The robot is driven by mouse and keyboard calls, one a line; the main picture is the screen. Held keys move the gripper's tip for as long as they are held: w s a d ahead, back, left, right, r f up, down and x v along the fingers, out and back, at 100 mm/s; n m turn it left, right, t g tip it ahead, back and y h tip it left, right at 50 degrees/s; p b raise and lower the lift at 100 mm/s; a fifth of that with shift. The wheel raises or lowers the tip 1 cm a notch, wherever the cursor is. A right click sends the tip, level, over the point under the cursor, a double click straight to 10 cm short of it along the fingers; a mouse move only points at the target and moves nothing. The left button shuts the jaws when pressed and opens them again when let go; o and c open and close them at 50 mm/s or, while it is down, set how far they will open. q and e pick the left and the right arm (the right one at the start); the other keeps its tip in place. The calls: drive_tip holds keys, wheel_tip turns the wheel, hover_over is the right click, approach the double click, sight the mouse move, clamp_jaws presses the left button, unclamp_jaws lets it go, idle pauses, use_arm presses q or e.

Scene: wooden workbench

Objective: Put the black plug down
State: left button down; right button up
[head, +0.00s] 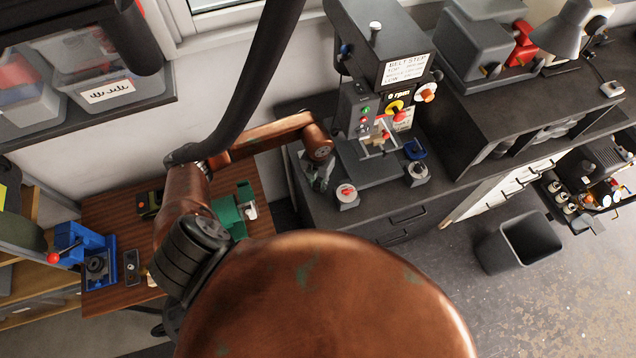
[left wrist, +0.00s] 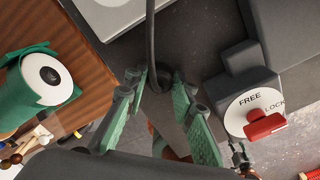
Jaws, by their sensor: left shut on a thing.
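The black plug (left wrist: 159,80) is small and dark in the left wrist view, with a black cable running up from it. It sits between the green-padded fingers of my left gripper (left wrist: 160,92), which is shut on it. In the head view my left gripper (head: 318,178) is over the left end of the dark bench (head: 308,207), beside the drill press and the grey block with a red knob. The plug cannot be made out there. My right gripper is not in view.
The grey block with a red FREE/LOCK knob (left wrist: 265,118) is close right of the gripper. The drill press (head: 375,115) stands behind it. A wooden table (head: 120,208) with a green device (head: 232,212) is at left. A dark bin (head: 518,243) stands on the floor.

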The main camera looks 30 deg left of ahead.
sight(318, 184)
use_arm(q)
drive_tip(key=c, duration=2.1)
unclamp_jaws()
drive_tip(key=shift+f, duration=0.1)
drive_tip(key=o, duration=0.5)
drive_tip(key=shift+r+p, duration=0.55)
drive_tip(key=shift+r, duration=0.05)
drive_tip(key=shift+r+b, duration=1.7)
drive_tip(key=shift+r, duration=4.35)
drive_tip(key=shift+d+f, duration=0.1)
